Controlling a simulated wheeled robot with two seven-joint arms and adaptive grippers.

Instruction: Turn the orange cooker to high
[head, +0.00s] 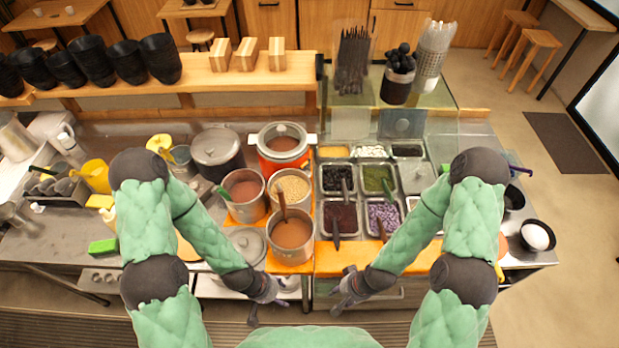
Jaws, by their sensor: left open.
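The orange cooker (283,164) stands at the back of the counter, right of the tall lidded pot. It has an orange body, pale side handles and a round top with reddish-brown contents showing. Its front is mostly hidden behind the pots before it, and I cannot make out its control or setting. My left gripper (265,305) is open and empty at the counter's front edge, well in front of the cooker. My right gripper (343,295) is near the front edge to the right, apart from the cooker; its jaws are too small to judge.
Open pots of brown filling (291,236), beans (290,189) and reddish filling (243,193) stand in front of the cooker. A tall lidded pot (217,150) is to its left. Metal topping trays (382,213) lie to the right. Black cups (160,58) line the raised shelf.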

